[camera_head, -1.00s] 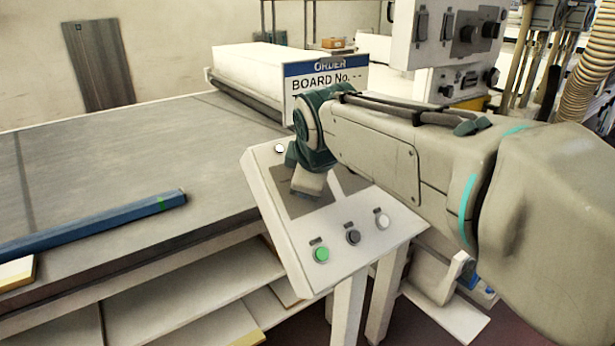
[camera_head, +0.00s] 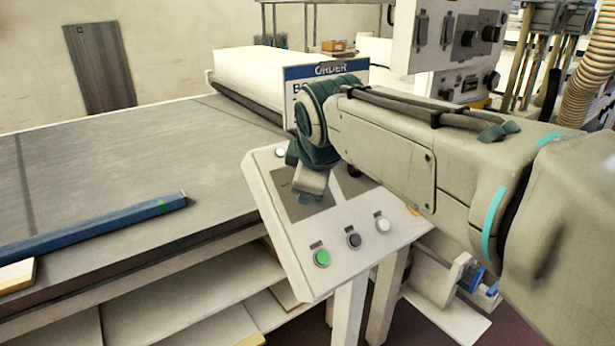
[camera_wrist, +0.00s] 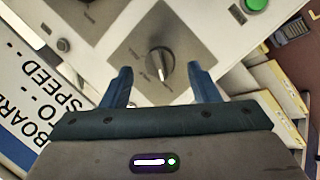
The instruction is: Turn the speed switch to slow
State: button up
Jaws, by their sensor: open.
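The control panel (camera_head: 300,255) is a tilted white box at the conveyor's right end. A rotary switch (camera_wrist: 160,62) with a silver-grey knob on a grey plate shows in the wrist view, with small labels around it that I cannot read. My gripper (camera_wrist: 163,85) is open, its two blue fingers apart on either side of the knob's line, with the knob beyond the tips. I cannot tell whether they touch it. In the head view my gripper (camera_head: 308,196) hangs over the panel's grey plate and hides the switch. A second grey plate with a dark knob (camera_wrist: 85,5) is cut off at the wrist view's top.
The panel carries a green button (camera_head: 321,258), a black button (camera_head: 353,240) and a white button (camera_head: 382,225). An order sign (camera_head: 325,72) stands close behind my wrist. A blue bar (camera_head: 95,225) lies on the conveyor table (camera_head: 130,160).

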jog(key=v, duration=1.1)
jog(key=shift+s+r+p, duration=0.25)
jog(key=shift+p, duration=0.15)
jog(key=s+d+f+m+g+p, duration=0.1)
jog(key=s+d+f+m+p, duration=0.1)
jog(key=s+d+f+m, duration=0.1)
jog(key=s+d+f+m+g+h+p, duration=0.1)
jog(key=d+f+m, duration=0.4)
jog(key=f, duration=0.5)
jog(key=s+d+f+m+g+p, duration=0.2)
jog(key=s+d+f+m+p, duration=0.2)
jog(key=s+f+m, duration=0.2)
jog(key=shift+m+g, duration=0.4)
jog(key=shift+m, duration=0.4)
jog(key=shift+d+f, duration=0.15)
jog(key=c, duration=0.4)
